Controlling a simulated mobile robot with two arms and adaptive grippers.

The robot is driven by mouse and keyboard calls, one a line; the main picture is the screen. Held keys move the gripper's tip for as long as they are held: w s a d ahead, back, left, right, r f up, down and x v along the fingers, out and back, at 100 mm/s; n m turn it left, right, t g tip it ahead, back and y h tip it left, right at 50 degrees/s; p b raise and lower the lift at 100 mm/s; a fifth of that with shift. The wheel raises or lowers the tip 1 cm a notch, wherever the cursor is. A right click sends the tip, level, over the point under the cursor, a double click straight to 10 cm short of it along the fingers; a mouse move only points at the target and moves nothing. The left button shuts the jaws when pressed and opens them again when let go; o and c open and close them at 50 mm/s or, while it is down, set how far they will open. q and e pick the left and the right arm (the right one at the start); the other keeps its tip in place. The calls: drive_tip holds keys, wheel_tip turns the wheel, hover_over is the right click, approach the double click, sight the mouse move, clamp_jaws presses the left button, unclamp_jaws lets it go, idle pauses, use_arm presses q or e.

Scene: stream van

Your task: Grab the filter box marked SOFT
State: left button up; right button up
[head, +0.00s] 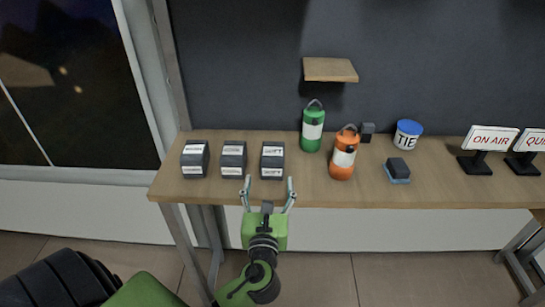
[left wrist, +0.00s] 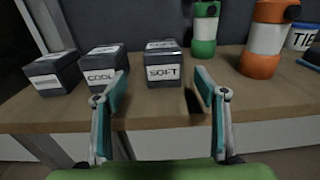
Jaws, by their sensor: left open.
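The filter box marked SOFT (head: 272,161) is a dark grey box with white labels. It stands on the wooden table, rightmost in a row of three similar boxes. In the left wrist view, the SOFT box (left wrist: 164,66) shows its label between and beyond my open fingers. My left gripper (head: 268,184) is open and empty, in front of the table's front edge and apart from the box. It also shows in the left wrist view (left wrist: 160,84). The box marked COOL (left wrist: 102,68) stands just left of the SOFT box. My right gripper is not in view.
Another dark box (head: 195,159) stands at the left table end. A green canister (head: 312,128) and an orange canister (head: 342,156) stand right of the SOFT box. A sponge (head: 398,171), TIE tub (head: 406,135) and ON AIR sign (head: 487,140) are farther right. A small wooden shelf (head: 330,69) is above.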

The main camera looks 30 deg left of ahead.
sight(272, 167)
use_arm(q)
drive_tip(key=x, duration=0.3)
drive_tip(key=p+x, duration=0.1)
drive_tip(key=x, duration=0.1)
drive_tip(key=shift+w+r, duration=0.3)
drive_tip(key=shift+w, duration=0.1)
drive_tip(key=shift+w+a+f, duration=0.15)
drive_tip(key=shift+w+a, duration=0.05)
drive_tip(key=shift+w, duration=0.1)
drive_tip(key=p+x, duration=0.1)
drive_tip(key=x, duration=0.3)
drive_tip(key=shift+w+a, duration=0.1)
drive_tip(key=shift+w, duration=0.25)
drive_tip(key=shift+w+a+f, duration=0.1)
drive_tip(key=shift+w+a, duration=0.1)
drive_tip(key=shift+w, duration=0.15)
drive_tip(key=shift+c, duration=0.3)
drive_tip(key=c, duration=1.3)
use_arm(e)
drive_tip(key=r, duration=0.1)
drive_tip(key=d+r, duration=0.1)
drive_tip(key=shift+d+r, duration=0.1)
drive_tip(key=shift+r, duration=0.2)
